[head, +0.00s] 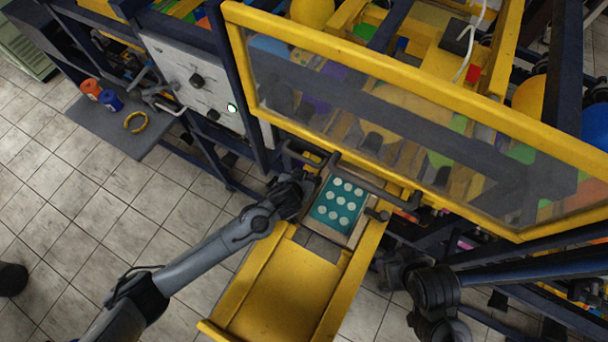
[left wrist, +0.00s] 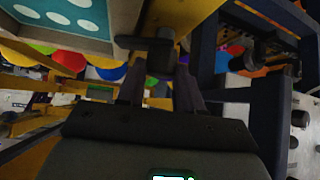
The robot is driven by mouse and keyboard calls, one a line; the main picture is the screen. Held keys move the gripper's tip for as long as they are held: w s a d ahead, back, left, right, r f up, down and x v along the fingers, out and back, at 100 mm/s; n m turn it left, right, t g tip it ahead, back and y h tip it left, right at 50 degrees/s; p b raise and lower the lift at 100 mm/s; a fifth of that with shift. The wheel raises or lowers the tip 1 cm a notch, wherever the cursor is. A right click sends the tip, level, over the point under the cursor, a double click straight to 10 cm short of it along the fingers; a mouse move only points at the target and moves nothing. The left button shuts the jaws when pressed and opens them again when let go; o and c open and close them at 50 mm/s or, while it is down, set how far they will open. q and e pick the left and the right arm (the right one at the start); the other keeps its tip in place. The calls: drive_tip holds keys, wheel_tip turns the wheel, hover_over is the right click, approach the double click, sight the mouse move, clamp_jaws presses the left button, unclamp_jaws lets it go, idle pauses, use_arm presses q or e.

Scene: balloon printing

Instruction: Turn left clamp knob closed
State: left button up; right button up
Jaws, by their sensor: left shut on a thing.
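The left clamp knob (left wrist: 160,42) is a dark handle beside the printing plate in the left wrist view. My left gripper (left wrist: 160,75) has its two fingers on either side of the knob's lower part and is shut on it. In the head view my left gripper (head: 302,182) is at the left edge of the teal plate (head: 322,213) with pale round dots, and it hides the left knob there. Another dark knob (head: 380,214) shows at the plate's right side. My right arm is at the lower right; its fingers cannot be made out.
A yellow framed clear panel (head: 420,110) stands above and behind the plate. A yellow tray (head: 285,285) extends in front of it. A grey side shelf (head: 115,128) holds orange and blue containers and a yellow ring (head: 136,122). The tiled floor at left is open.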

use_arm(q)
drive_tip(key=shift+w+a+m+g+h, duration=0.15)
drive_tip(key=shift+m+g+h, duration=0.3)
drive_tip(key=shift+m+h, duration=0.5)
drive_tip(key=shift+a+m+g+h, duration=0.1)
drive_tip(key=shift+m+g+h, duration=0.4)
drive_tip(key=shift+m, duration=0.75)
drive_tip(key=o, duration=1)
drive_tip(key=shift+o, duration=0.2)
drive_tip(key=shift+s+a+r, duration=0.2)
drive_tip(key=shift+s+r, duration=0.05)
drive_tip(key=shift+r, duration=0.05)
drive_tip(key=v, duration=1)
drive_tip(key=shift+f, duration=0.15)
